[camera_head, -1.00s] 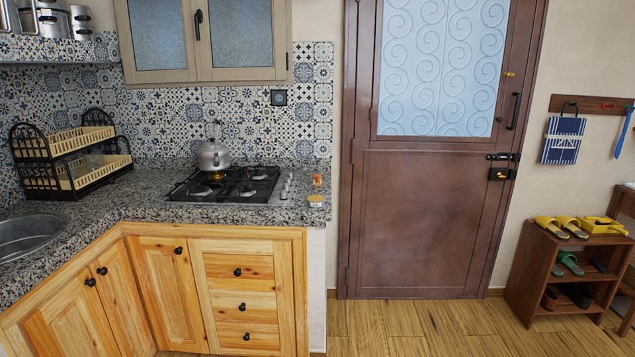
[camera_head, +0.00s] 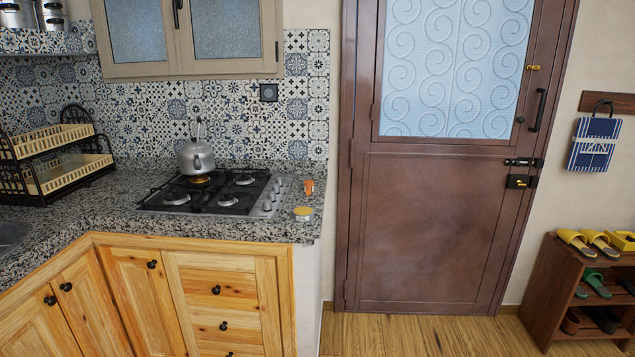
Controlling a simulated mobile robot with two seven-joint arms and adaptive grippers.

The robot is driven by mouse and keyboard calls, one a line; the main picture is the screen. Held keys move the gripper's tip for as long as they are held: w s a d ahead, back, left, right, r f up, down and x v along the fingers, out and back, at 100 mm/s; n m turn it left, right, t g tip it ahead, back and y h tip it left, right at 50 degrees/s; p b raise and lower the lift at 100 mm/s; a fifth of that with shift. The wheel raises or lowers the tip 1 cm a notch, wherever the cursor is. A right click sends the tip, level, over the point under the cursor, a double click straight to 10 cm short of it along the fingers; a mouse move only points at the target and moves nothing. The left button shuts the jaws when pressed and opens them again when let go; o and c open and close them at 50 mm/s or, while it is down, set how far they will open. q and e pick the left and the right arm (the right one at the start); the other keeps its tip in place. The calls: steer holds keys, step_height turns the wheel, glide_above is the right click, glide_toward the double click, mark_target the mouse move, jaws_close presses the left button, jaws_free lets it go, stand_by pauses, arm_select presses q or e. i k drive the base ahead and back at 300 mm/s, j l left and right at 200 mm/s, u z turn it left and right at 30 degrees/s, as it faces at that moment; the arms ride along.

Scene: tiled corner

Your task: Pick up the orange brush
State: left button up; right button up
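A small orange object (camera_head: 309,187), which looks like the orange brush, stands at the right end of the granite counter (camera_head: 262,230), just right of the gas stove. It is too small for its details to be clear. Neither of my grippers is in view.
A gas stove (camera_head: 262,197) with a metal kettle (camera_head: 196,157) is left of the orange object. A small round tub (camera_head: 303,213) sits in front of it. A dish rack (camera_head: 60,160) stands at the left. A brown door (camera_head: 430,230) and shoe rack (camera_head: 545,275) are right. Wooden floor (camera_head: 420,335) is clear.

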mark_target(308, 184)
steer(key=i+l, duration=0.35)
steer(key=i, duration=0.15)
steer(key=i+l, duration=0.4)
steer(key=i+u, duration=0.05)
steer(key=i, duration=0.05)
